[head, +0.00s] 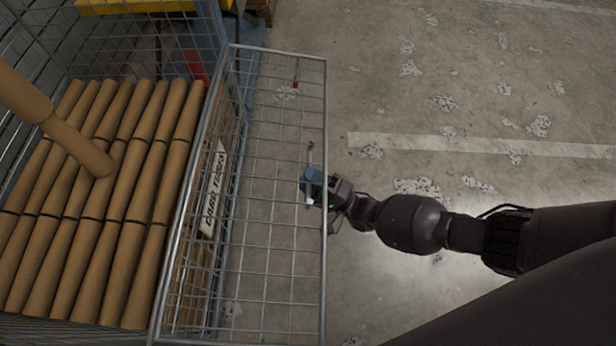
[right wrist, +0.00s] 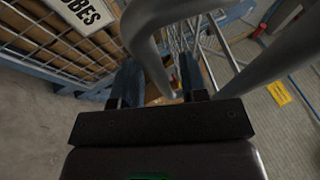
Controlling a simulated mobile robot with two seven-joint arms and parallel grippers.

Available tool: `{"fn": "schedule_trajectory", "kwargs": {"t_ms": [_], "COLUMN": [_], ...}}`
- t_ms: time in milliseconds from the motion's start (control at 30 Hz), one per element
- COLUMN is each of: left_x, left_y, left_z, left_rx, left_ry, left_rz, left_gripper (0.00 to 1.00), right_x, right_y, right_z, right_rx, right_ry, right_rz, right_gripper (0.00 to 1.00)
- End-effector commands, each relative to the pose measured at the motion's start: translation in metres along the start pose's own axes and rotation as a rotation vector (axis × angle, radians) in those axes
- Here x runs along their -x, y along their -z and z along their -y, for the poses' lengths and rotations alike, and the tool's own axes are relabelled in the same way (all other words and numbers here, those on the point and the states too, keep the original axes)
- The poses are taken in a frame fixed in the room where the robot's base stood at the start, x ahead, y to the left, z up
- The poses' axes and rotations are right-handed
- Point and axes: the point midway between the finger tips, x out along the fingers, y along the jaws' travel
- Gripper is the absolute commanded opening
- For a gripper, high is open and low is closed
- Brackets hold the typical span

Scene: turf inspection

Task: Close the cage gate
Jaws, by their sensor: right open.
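The cage gate (head: 326,120) is a grey wire-mesh panel with a tubular frame. Whether a bar lies fully between the fingers, I cannot tell. My left gripper is not in view.
Rows of brown cardboard tubes (head: 128,235) fill the cage, and a loose-looking tube (head: 75,140) lies over them. A white label (head: 213,190) shows through the gate mesh. The concrete floor (head: 450,80) to the right is clear, with painted lines.

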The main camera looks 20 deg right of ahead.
Motion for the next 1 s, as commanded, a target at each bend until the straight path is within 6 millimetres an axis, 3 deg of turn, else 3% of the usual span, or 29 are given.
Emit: {"fn": "schedule_trajectory", "kwargs": {"t_ms": [333,600,1000], "left_x": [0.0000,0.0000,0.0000], "left_y": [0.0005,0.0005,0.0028], "left_z": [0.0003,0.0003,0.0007], "left_rx": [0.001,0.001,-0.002], "left_ry": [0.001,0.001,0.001], "left_rz": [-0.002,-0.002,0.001], "left_gripper": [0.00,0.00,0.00], "right_x": [-0.0034,-0.0032,-0.0044], "right_y": [-0.0001,0.0000,0.0005], "right_z": [0.0000,0.0000,0.0060], "right_rx": [0.000,0.000,0.002], "right_ry": [0.000,0.000,0.002], "right_rz": [0.000,0.000,0.001], "right_gripper": [0.40,0.00,0.00]}}
